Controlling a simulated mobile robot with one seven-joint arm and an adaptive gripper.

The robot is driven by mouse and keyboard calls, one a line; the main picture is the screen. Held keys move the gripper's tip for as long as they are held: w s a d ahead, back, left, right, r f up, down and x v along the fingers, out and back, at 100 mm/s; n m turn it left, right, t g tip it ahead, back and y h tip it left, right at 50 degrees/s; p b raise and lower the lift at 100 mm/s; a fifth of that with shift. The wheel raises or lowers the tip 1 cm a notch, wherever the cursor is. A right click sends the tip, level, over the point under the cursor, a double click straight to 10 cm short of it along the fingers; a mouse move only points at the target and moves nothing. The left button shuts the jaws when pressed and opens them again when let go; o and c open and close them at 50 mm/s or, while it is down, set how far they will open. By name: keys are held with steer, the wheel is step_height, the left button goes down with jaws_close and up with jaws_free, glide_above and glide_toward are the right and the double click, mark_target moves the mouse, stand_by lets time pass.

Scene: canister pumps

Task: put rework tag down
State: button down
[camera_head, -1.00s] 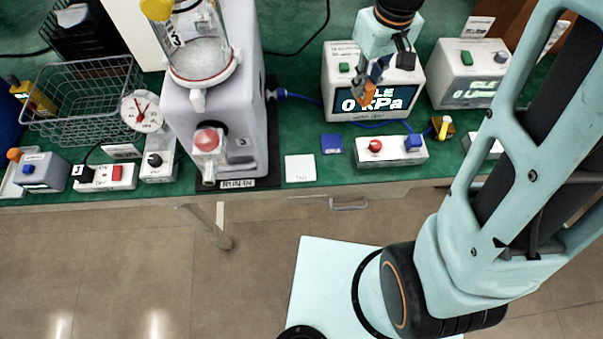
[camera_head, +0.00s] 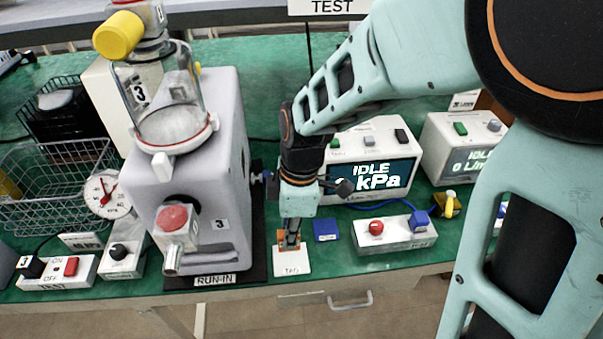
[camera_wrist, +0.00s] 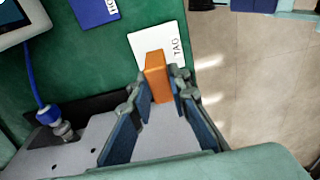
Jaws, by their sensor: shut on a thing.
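My gripper (camera_head: 290,242) points down at the front of the green bench and is shut on the orange rework tag (camera_wrist: 156,72). In the wrist view the tag sits between both fingertips (camera_wrist: 158,90). Its far end overlaps a white card (camera_wrist: 173,38) lettered TAG. In the head view the white card (camera_head: 292,266) lies at the bench's front edge, directly below my gripper, and the fingers hide most of the tag. I cannot tell whether the tag touches the card.
The grey pump (camera_head: 190,165) on its black RUN-IN mat (camera_head: 215,281) stands close on the left. A blue square (camera_head: 325,230) lies just right of the card. A box with a red and a blue button (camera_head: 395,236) and a kPa display (camera_head: 372,180) are further right.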

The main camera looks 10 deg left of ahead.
steer(key=shift+f, duration=2.3)
steer(key=shift+f+b, duration=0.2)
steer(key=shift+b, duration=0.2)
steer(key=c, duration=1.8)
jaws_free()
steer(key=shift+r, duration=0.1)
steer(key=r, duration=0.4)
steer(key=d+r+p, duration=0.1)
steer(key=r, duration=0.3)
steer(key=r+p, duration=0.1)
steer(key=r, duration=0.3)
steer(key=shift+w+d, duration=0.15)
steer(key=shift+d, duration=0.05)
